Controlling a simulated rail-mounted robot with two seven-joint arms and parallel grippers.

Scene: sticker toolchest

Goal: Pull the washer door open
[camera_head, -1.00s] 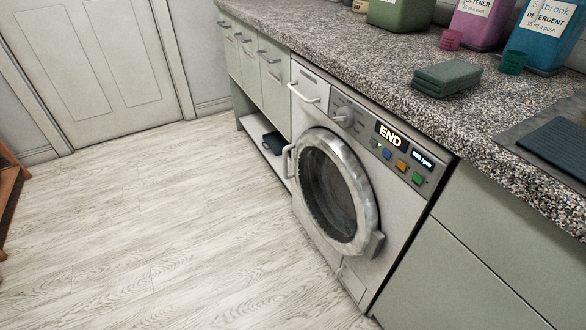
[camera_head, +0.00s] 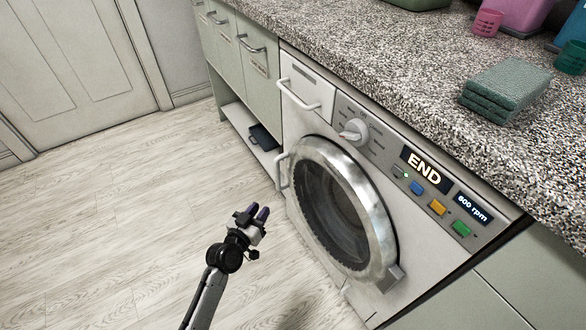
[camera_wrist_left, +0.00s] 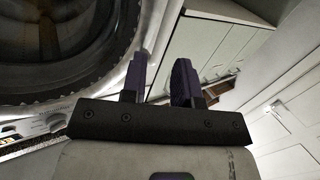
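The washer (camera_head: 334,113) stands under the counter. Its round door (camera_head: 379,214) with a silver ring looks shut. The white door handle (camera_head: 283,172) is on the left side of the ring. My left gripper (camera_head: 258,213) is below and left of the handle, in front of the door and apart from it. Its two purple-tipped fingers are parted with nothing between them; they also show in the left wrist view (camera_wrist_left: 160,82). There the door ring (camera_wrist_left: 122,82) is at the left, upside down. I do not see the handle clearly there. My right gripper is in neither view.
Drawers and an open shelf (camera_head: 250,140) are left of the washer. The pale wood floor (camera_head: 110,220) in front is clear.

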